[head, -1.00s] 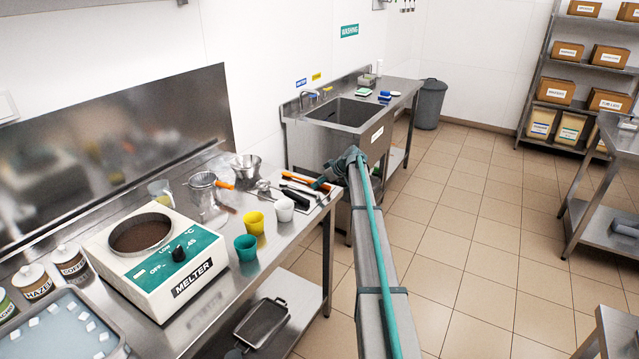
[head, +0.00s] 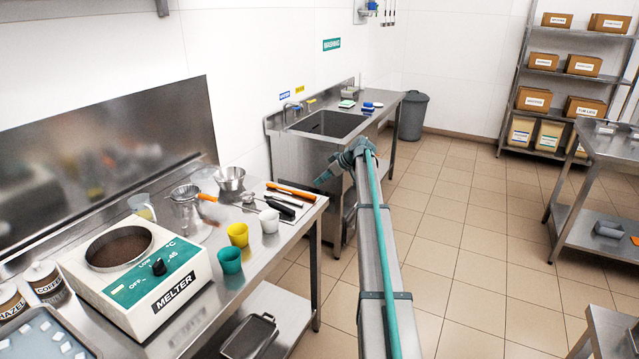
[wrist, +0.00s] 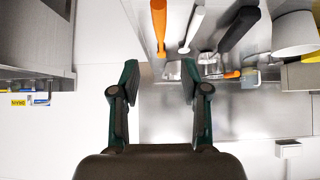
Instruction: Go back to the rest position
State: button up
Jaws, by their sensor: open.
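My gripper (wrist: 160,85) shows in the wrist view with its two dark green fingers spread apart and nothing between them. In the head view my gripper (head: 322,180) is small, at the end of my arm, just off the right end of the melter table (head: 318,212) and in front of the sink unit. The tools on the table, with orange, white and black handles, lie beyond the fingertips in the wrist view. The gripper appears apart from them.
A melter (head: 140,275), a yellow cup (head: 238,234), a green cup (head: 230,261) and a white cup (head: 269,221) stand on the table. The sink (head: 330,123) is behind my arm. A bin (head: 413,115) stands farther back. The tiled floor (head: 460,230) to the right is clear.

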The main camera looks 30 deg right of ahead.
dwell(0.4)
jog(key=s+a+f+m+g+h, duration=0.1)
jog(key=s+a+f+m+g, duration=0.15)
jog(key=s+a+f, duration=0.65)
jog(key=s+a+f+m+g+h, duration=0.15)
jog(key=s+a+f+m, duration=0.3)
jog(key=s+f, duration=0.85)
jog(key=s+a+f+m+g, duration=0.25)
jog(key=s+a+f, duration=0.6)
jog(key=f, duration=0.55)
jog(key=s+a+f+n+g, duration=0.1)
jog(key=s+a+f, duration=0.3)
jog(key=s, duration=1)
jog(key=s+a+f+g+h, duration=0.1)
jog(key=s+a+f+g, duration=0.3)
jog(key=s, duration=1.1)
jog(key=s+a+f+n+g+h, duration=0.1)
jog(key=s+a+f+g, duration=0.2)
jog(key=s+a, duration=0.6)
jog(key=s+f, duration=0.2)
jog(key=s, duration=0.4)
jog(key=shift+n, duration=0.35)
